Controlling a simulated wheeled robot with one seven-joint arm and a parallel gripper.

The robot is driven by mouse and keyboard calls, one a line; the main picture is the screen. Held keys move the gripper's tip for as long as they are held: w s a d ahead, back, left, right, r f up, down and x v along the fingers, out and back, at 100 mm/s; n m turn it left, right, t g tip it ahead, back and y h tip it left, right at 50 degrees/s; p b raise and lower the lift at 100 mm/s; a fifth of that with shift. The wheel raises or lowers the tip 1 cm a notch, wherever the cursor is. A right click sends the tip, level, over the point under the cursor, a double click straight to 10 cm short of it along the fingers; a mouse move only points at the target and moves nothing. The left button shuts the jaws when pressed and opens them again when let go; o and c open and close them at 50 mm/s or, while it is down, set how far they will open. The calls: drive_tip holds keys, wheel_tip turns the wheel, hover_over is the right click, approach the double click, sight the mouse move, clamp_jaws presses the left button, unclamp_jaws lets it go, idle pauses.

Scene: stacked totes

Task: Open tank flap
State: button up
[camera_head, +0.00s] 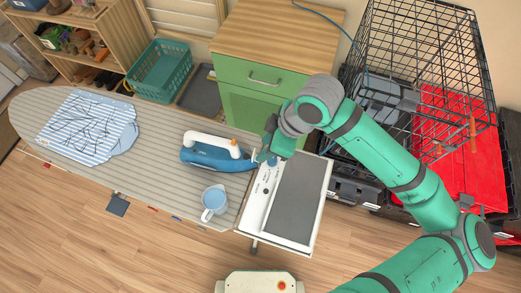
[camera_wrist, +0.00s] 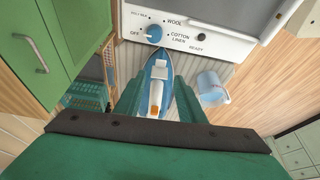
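A blue and white iron (camera_head: 210,152) lies on the striped ironing board (camera_head: 165,113), its nose toward the white control panel at the right end. In the wrist view the iron (camera_wrist: 158,85) lies between my two green fingers, nose toward the panel. Its white handle has an orange part. A small pale area near the nose may be the tank flap; I cannot tell whether it is open or shut. My gripper (camera_head: 268,153) is over the nose end in the head view; its fingers (camera_wrist: 162,100) are apart with nothing visibly held. Contact with the iron cannot be told.
A blue-white jug (camera_head: 214,200) stands on the board near the iron. A striped cloth (camera_head: 90,127) lies at the left. The panel has a blue dial (camera_wrist: 154,34). A green cabinet (camera_head: 263,75) stands behind; a black wire cage (camera_head: 420,60) stands right.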

drive_tip(key=shift+v, duration=2.2)
